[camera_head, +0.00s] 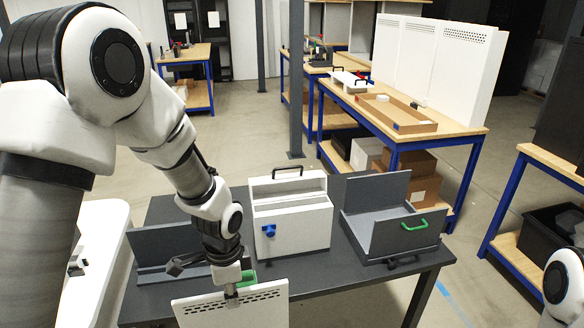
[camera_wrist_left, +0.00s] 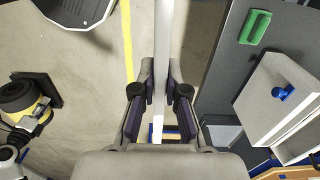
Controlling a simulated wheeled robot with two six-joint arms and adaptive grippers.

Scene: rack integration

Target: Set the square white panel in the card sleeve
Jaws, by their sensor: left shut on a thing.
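The square white panel (camera_head: 262,308) has a row of dark slots along its top edge. It stands upright at the front edge of the dark table, partly cut off by the picture's bottom. My left gripper (camera_head: 231,292) is shut on its top edge; in the left wrist view the panel (camera_wrist_left: 162,50) shows edge-on as a thin strip between the fingers (camera_wrist_left: 160,95). Two grey open holders with green handles are on the table, one at left (camera_head: 160,243), partly hidden by my arm, and one at right (camera_head: 378,205). I cannot tell which is the card sleeve. My right gripper is out of view.
A white box (camera_head: 305,228) with a black handle and blue knob stands between the grey holders. The dark table (camera_head: 345,285) has bare room at its front right. Behind is a wooden bench with a shallow tray (camera_head: 392,123). Floor lies in front of the table.

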